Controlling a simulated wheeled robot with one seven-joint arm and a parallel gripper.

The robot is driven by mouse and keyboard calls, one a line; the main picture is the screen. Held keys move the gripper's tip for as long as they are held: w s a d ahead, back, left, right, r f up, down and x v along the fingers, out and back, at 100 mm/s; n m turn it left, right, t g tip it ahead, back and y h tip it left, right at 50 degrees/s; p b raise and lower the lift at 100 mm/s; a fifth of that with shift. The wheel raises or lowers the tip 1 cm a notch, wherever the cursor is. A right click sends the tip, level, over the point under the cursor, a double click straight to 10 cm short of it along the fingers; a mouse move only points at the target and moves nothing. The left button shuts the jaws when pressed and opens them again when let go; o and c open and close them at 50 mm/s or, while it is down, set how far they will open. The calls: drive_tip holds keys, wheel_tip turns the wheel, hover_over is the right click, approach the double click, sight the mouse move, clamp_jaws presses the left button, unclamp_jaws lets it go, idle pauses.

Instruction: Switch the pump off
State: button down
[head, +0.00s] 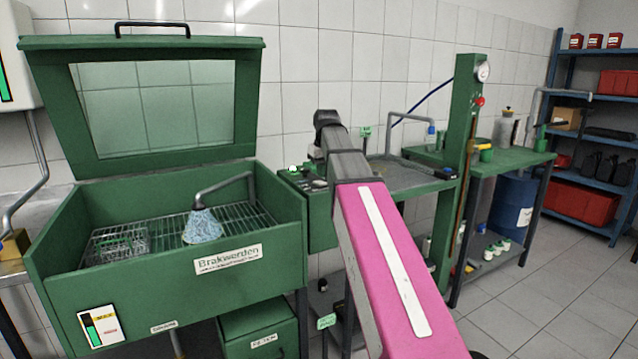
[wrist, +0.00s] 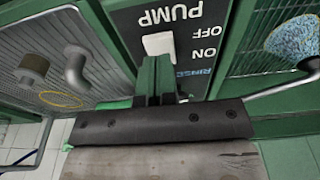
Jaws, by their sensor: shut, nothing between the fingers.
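The pump's white switch (wrist: 158,45) sits on a dark panel (wrist: 125,20) marked PUMP, OFF and ON, upside down in the wrist view. My gripper (wrist: 153,62) is shut and empty, its fingertips right at the switch's near edge; I cannot tell whether they touch it. The switch's position is not clear. In the head view my arm hides most of the panel and my fingers. In the green wash basin (head: 165,275), a bluish-white spray (head: 202,228) comes from the bent nozzle (head: 225,184); the spray also shows in the wrist view (wrist: 293,40).
The basin's windowed lid (head: 250,100) stands open. A green bench (head: 520,160) with a press column (head: 462,130) stands to the right, with blue shelves (head: 590,143) beyond. The tiled floor at right is clear.

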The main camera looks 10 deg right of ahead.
sight(322, 183)
drive_tip(key=shift+f, duration=1.2)
idle(0.7)
drive_tip(key=shift+r, duration=3.55)
